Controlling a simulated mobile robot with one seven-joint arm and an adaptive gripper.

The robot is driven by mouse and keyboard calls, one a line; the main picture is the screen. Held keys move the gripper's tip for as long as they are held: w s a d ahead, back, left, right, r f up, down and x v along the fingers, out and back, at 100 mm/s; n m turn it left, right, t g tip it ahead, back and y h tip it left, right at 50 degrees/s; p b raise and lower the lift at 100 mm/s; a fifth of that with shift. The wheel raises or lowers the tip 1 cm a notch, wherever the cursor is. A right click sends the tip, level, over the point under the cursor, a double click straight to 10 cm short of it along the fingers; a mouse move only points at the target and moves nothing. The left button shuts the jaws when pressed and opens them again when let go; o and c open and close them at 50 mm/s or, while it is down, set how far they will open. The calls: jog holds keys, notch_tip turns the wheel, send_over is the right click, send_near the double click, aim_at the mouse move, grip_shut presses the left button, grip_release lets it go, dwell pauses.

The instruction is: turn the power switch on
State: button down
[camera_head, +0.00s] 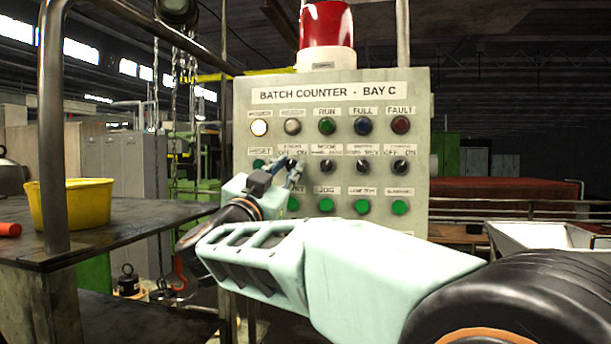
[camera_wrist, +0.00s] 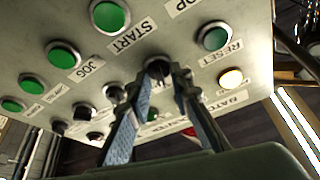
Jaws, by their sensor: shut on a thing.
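The grey control panel (camera_head: 242,110) is titled BATCH COUNTER - BAY C. A black rotary switch (camera_head: 291,162) in its middle row has a label with OFF and ON; the small word above is too blurred to read. My gripper (camera_head: 295,172) reaches it from the lower left. In the wrist view my gripper (camera_wrist: 163,75) has its fingertips on both sides of the dark knob (camera_wrist: 157,68), shut on it. The fingers partly hide the knob, so its exact pointing is unclear. A white lamp (camera_head: 259,127) at the top left of the panel is bright.
More black selectors (camera_head: 363,166) stand to the right of the held one. Green buttons (camera_head: 326,204) lie below, and a RESET button (camera_wrist: 214,37) is close beside my fingers. A red beacon (camera_head: 327,25) tops the panel. A table with a yellow bucket (camera_head: 72,204) stands left.

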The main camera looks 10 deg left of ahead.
jog(key=shift+m+g+h, duration=0.4)
jog(key=shift+m+h, duration=0.3)
jog(key=shift+m, duration=0.9)
jog(key=shift+r, duration=0.1)
jog(key=c, duration=1.7)
grip_release()
jog(key=shift+c, duration=0.2)
jog(key=shift+a, duration=0.1)
jog(key=v, duration=1.2)
jog(key=shift+w, duration=0.1)
